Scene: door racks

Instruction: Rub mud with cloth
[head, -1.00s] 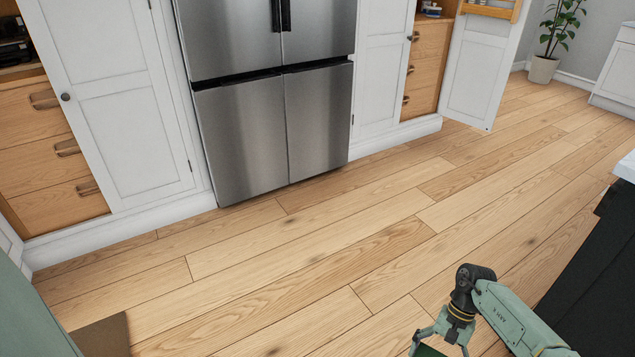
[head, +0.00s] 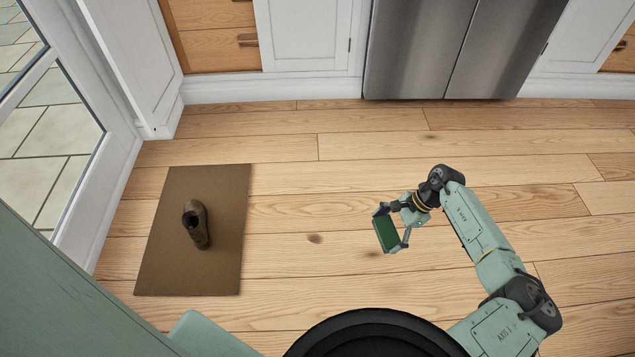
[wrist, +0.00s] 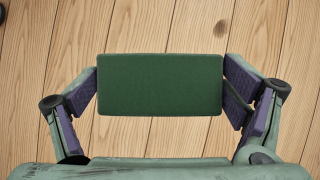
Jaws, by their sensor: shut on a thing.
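My gripper (head: 392,232) is shut on a green rectangular block (head: 384,234), which could be the cloth. In the wrist view the green block (wrist: 160,84) sits between the two fingers, held above the wooden floor. A brown boot (head: 198,226) stands on a brown mat (head: 158,268) on the floor, well to the left of my gripper. The boot is dark and brownish; I cannot tell mud apart from its own colour at this size.
A glass door (head: 52,130) stands at the left. White cabinets (head: 310,35) with wooden drawers and a steel fridge (head: 425,50) line the back. The wooden floor (head: 310,205) between the mat and my gripper is clear.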

